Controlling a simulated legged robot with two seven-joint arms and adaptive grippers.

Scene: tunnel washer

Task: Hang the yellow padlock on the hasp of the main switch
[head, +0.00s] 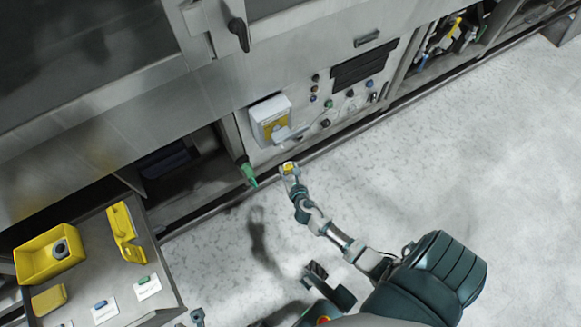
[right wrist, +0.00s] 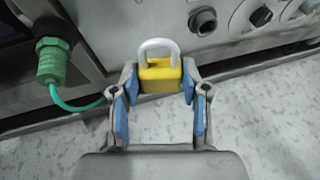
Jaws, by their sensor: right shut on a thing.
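The yellow padlock (head: 289,167) is held in my right gripper (head: 290,172), low in front of the machine's panel. In the right wrist view the padlock (right wrist: 160,76) sits between the two blue-padded fingers (right wrist: 159,88), with its pale shackle pointing up, away from the palm. The shackle looks closed, but I cannot be sure. The main switch (head: 267,112) is a white box with a yellow face on the panel, just above and left of the gripper. A grey lever (head: 289,133) sticks out at its lower right; the hasp is too small to make out. The padlock is apart from the switch.
A green plug (head: 249,174) hangs left of the gripper, with a green cable (right wrist: 76,106) in the wrist view. Knobs and buttons (head: 329,103) lie right of the switch. A grey table (head: 105,257) with a yellow bin (head: 30,262) and a yellow bracket (head: 124,232) stands lower left.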

